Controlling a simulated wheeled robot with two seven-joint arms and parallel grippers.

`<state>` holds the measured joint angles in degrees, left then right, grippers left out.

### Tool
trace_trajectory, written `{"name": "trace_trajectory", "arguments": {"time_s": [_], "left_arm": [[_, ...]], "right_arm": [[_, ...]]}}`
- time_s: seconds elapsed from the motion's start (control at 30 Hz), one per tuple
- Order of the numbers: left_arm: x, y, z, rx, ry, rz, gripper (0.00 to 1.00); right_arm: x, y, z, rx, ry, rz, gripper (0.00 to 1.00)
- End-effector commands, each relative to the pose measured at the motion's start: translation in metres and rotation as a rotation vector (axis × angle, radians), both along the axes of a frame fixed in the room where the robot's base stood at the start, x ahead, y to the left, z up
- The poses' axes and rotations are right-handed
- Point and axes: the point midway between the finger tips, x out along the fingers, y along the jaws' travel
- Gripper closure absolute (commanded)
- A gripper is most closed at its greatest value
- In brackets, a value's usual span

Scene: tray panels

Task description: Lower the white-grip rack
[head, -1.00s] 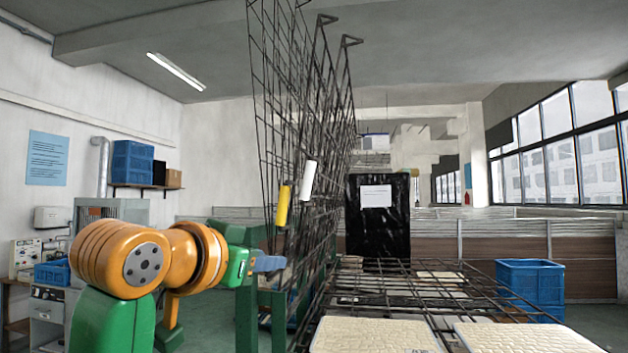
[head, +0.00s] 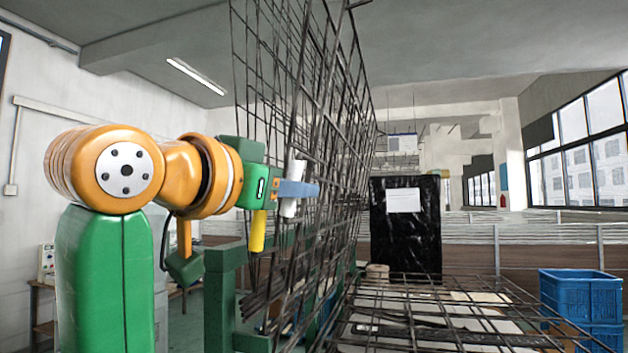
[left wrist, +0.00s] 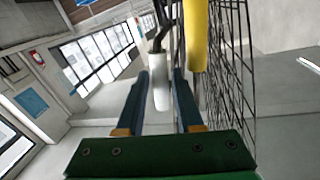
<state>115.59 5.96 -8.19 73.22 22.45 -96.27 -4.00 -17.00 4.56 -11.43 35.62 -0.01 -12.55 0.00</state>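Wire racks (head: 318,90) stand steeply upright in the head view. The white grip (head: 291,204) hangs at their left side, with a yellow grip (head: 258,232) lower and to its left. My left gripper (head: 298,189) is at the height of the white grip, its blue fingers overlapping it in the head view. In the left wrist view, the white grip (left wrist: 161,88) lies between the two spread fingers, with gaps visible beside it. The yellow grip (left wrist: 196,38) is outside the right finger there. My right gripper is not in view.
A wire rack (head: 430,290) lies flat at the lower right, with pale panels beneath. A black wrapped block (head: 405,240) with a white label stands behind it. A blue crate (head: 580,297) is at the right. Green posts (head: 220,300) stand below my left gripper.

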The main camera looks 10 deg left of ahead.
Motion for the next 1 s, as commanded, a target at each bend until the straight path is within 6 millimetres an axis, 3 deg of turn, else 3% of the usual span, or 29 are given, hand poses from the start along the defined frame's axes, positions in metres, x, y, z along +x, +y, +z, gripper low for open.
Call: {"name": "trace_trajectory", "arguments": {"time_s": [0.03, 0.2, 0.47, 0.5, 0.63, 1.0], "left_arm": [[0.010, -0.002, 0.007, 0.000, 0.005, 0.000, 0.65], [0.036, -0.009, 0.004, 0.000, 0.004, 0.000, 0.65], [0.041, -0.010, 0.000, -0.001, 0.001, 0.000, 0.65], [0.041, -0.010, 0.000, -0.001, 0.001, 0.000, 0.67], [0.041, -0.010, 0.000, -0.001, 0.000, 0.000, 1.00], [0.040, -0.010, 0.001, -0.001, -0.001, 0.001, 1.00]], "right_arm": [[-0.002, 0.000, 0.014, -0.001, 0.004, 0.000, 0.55], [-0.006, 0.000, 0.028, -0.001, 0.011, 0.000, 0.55], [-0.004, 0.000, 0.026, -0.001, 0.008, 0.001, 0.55], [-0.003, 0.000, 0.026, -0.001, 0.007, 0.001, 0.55], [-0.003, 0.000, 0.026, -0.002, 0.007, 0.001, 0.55], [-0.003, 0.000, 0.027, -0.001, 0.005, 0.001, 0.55]]}}
